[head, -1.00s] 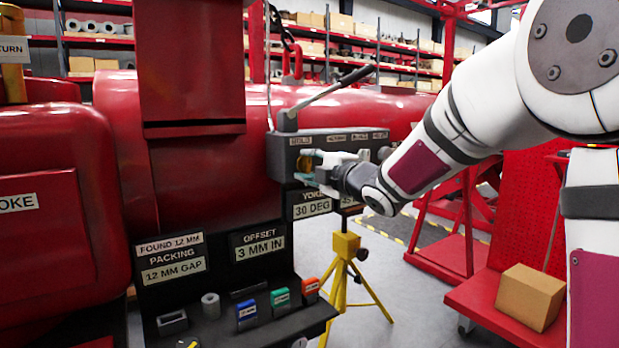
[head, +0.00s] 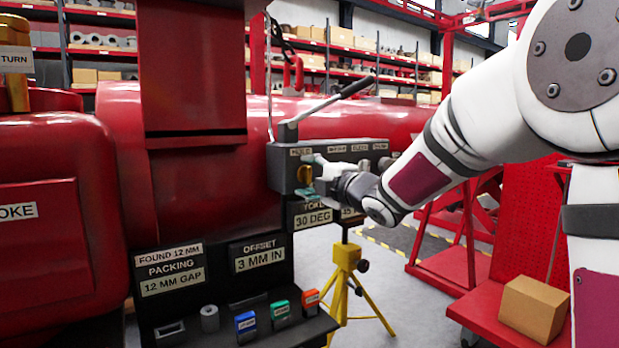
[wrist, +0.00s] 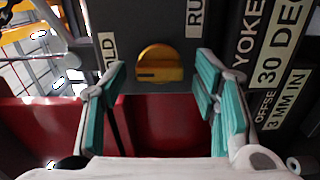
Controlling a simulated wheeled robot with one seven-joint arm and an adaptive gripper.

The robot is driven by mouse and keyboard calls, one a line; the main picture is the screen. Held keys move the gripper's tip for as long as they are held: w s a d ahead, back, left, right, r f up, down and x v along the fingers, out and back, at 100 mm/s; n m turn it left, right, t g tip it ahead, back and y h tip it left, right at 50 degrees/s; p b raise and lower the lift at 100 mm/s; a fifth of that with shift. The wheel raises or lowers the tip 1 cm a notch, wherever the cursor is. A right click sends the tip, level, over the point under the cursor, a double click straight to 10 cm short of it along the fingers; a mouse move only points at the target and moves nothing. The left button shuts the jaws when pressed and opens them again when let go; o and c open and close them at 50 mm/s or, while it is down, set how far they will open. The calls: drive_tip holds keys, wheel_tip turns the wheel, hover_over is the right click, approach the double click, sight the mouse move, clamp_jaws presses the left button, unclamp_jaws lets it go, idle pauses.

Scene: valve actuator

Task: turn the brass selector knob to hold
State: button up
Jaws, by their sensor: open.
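The brass selector knob (wrist: 160,65) is a round yellow knob with a raised bar across it, on the dark face of the control box (head: 340,145). In the wrist view the bar lies roughly level across the picture, with a partly hidden label ending "OLD" to its left and one starting "RU" to its upper right. My gripper (wrist: 161,92) is open, its teal-padded fingers on either side of the knob with clear gaps; I see no contact.
A lever (head: 330,105) rises from the top of the box. Below it are "YOKE 30 DEG" signs (head: 312,217) and a dark shelf with small coloured blocks (head: 246,325). A yellow tripod (head: 346,255) stands below.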

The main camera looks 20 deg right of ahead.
drive_tip(key=v, duration=1.2)
drive_tip(key=shift+d, duration=0.1)
